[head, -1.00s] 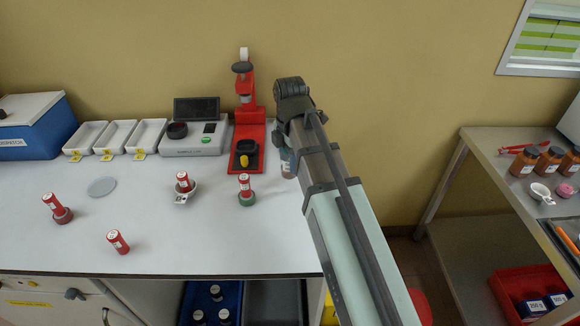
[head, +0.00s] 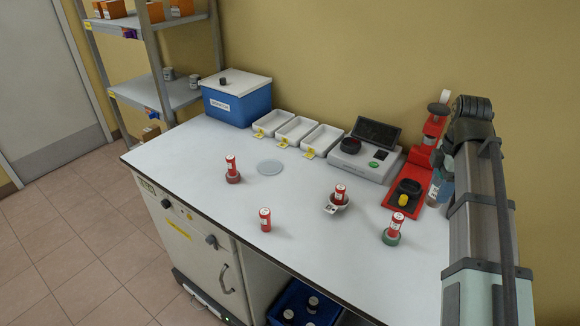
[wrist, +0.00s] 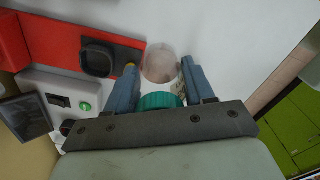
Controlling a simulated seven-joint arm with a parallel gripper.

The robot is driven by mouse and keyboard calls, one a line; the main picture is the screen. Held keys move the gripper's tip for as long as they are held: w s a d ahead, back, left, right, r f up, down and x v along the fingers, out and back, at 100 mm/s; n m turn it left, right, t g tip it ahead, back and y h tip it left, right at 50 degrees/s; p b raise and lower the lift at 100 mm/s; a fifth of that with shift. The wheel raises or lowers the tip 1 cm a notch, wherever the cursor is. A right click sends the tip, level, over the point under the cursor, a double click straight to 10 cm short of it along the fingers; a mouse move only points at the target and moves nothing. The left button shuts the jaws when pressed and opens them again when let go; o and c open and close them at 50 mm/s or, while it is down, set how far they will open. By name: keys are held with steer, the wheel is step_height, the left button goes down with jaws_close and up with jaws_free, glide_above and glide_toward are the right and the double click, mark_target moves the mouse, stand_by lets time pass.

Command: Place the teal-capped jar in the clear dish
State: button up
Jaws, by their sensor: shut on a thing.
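The teal-capped jar shows in the wrist view with its teal cap (wrist: 160,101) towards me and a clear, brownish-tinted body (wrist: 160,66) beyond. My gripper (wrist: 158,70) is shut on it, one blue finger on each side. In the head view my gripper (head: 440,190) is at the right, beside the red stand and mostly hidden by my arm. The clear dish (head: 270,167) is a flat, pale round disc on the white bench, left of centre and far from my gripper. It looks empty.
The red stand (head: 411,190) is close by my gripper, with a grey instrument (head: 366,152) to its left. White trays (head: 323,140) and a blue box (head: 237,101) stand behind the dish.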

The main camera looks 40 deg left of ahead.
steer(key=w+a+n, duration=0.1)
steer(key=w+a, duration=0.1)
steer(key=a, duration=3.8)
steer(key=shift+r, duration=0.4)
steer(key=s+a, duration=0.1)
steer(key=a, duration=0.3)
steer(key=s+a, duration=0.1)
steer(key=a, duration=0.3)
steer(key=s+a, duration=0.2)
steer(key=a, duration=0.2)
steer(key=shift+s+f, duration=0.1)
steer(key=shift+f, duration=0.2)
glide_above(270, 167)
steer(key=shift+f, duration=5)
steer(key=shift+f, duration=0.1)
steer(key=o, duration=1.1)
steer(key=shift+c, duration=0.2)
